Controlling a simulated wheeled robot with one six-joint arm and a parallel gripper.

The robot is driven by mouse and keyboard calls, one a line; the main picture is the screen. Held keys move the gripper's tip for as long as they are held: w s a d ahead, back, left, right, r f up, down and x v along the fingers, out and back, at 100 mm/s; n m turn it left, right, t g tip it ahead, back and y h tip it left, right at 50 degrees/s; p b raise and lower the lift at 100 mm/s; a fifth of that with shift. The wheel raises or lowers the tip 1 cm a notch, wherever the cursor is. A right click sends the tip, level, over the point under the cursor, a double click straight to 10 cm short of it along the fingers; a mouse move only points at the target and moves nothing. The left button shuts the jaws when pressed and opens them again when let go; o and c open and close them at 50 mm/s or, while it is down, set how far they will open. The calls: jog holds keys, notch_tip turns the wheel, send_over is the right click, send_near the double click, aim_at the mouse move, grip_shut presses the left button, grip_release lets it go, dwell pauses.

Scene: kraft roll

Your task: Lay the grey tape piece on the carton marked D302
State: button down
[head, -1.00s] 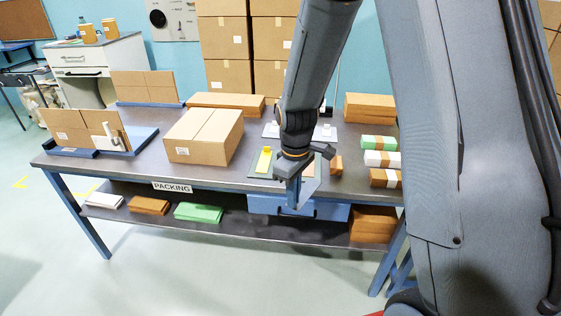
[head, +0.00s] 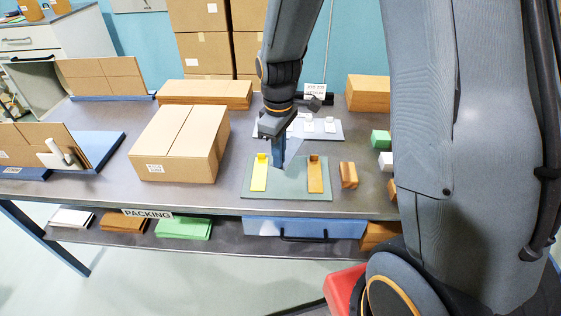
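My gripper (head: 284,160) points down over the green-grey mat (head: 262,192), between a yellow tape piece (head: 260,174) and a brown tape piece (head: 315,176). Whether it is open or shut is not clear. A pale blue-grey sliver shows beside the dark blue finger; I cannot tell whether it is the other finger or the tape. I cannot make out the grey tape piece for certain. A closed brown carton (head: 180,145) stands left of the mat, apart from the gripper. Its small white label (head: 155,168) is too small to read.
A grey plate (head: 330,135) with white items lies behind the mat. A small brown block (head: 348,175) stands right of it. Flat cartons (head: 205,93) lie behind the carton. A blue tray (head: 98,150) with cardboard is at left. Bare tabletop (head: 232,150) separates carton and mat.

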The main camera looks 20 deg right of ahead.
jog(key=shift+w+f, duration=0.15)
jog(key=shift+w, duration=0.1)
jog(key=shift+w+f+p, duration=0.1)
jog(key=shift+f+p, duration=1.1)
jog(key=shift+f, duration=3.65)
jog(key=c, duration=1.9)
grip_release()
jog(key=shift+f, duration=0.15)
jog(key=shift+c, duration=0.2)
